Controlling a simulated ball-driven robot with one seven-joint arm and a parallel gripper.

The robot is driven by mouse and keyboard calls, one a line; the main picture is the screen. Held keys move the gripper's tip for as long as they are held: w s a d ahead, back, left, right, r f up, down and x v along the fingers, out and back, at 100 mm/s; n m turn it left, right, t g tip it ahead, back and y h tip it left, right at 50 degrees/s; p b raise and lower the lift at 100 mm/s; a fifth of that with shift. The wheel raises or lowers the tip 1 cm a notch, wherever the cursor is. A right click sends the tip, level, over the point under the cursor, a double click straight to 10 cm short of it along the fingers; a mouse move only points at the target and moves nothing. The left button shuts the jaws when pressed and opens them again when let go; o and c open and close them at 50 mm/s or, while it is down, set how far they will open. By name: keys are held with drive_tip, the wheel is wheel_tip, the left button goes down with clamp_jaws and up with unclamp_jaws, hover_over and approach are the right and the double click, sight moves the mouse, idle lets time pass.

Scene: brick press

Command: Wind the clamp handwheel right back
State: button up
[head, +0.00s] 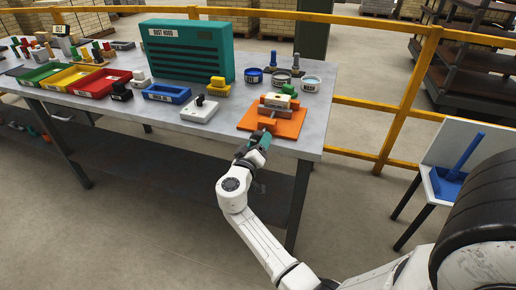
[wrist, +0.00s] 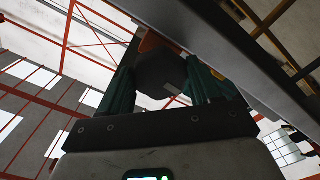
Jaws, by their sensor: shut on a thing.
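The orange clamp base (head: 244,123) lies at the front right corner of the grey bench, with a pale block and an orange clamp part (head: 268,123) on it. My gripper (head: 260,138) reaches up to the clamp's front side at the bench edge. In the wrist view my gripper (wrist: 163,82) has its two teal fingers on either side of a dark faceted handwheel (wrist: 160,68), shut on it. The handwheel's far side and its screw are mostly hidden. In the head view my gripper covers the handwheel.
The bench edge (wrist: 205,30) runs close beside the fingers in the wrist view. A white box with a black knob (head: 199,109) stands left of the clamp. Several round tins (head: 282,78) stand behind it. A yellow rail (head: 400,100) runs behind the bench.

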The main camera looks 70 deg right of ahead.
drive_tip(key=n+p, duration=0.2)
drive_tip(key=n, duration=0.6)
drive_tip(key=n+p, duration=0.3)
drive_tip(key=n, duration=0.6)
drive_tip(key=n+p, duration=0.3)
drive_tip(key=n, duration=0.5)
drive_tip(key=shift+w+r+n, duration=0.1)
drive_tip(key=shift+r+n, duration=0.15)
drive_tip(key=shift+n, duration=0.15)
drive_tip(key=n+p, duration=0.2)
drive_tip(key=n, duration=0.2)
drive_tip(key=shift+p, duration=0.35)
drive_tip(key=n+p, duration=0.2)
drive_tip(key=n, duration=0.3)
drive_tip(key=shift+f+n+p, duration=0.2)
drive_tip(key=shift+n+p, duration=1)
drive_tip(key=shift+n, duration=1)
drive_tip(key=shift+a, duration=0.1)
drive_tip(key=o, duration=1)
drive_tip(key=shift+w+r, duration=0.1)
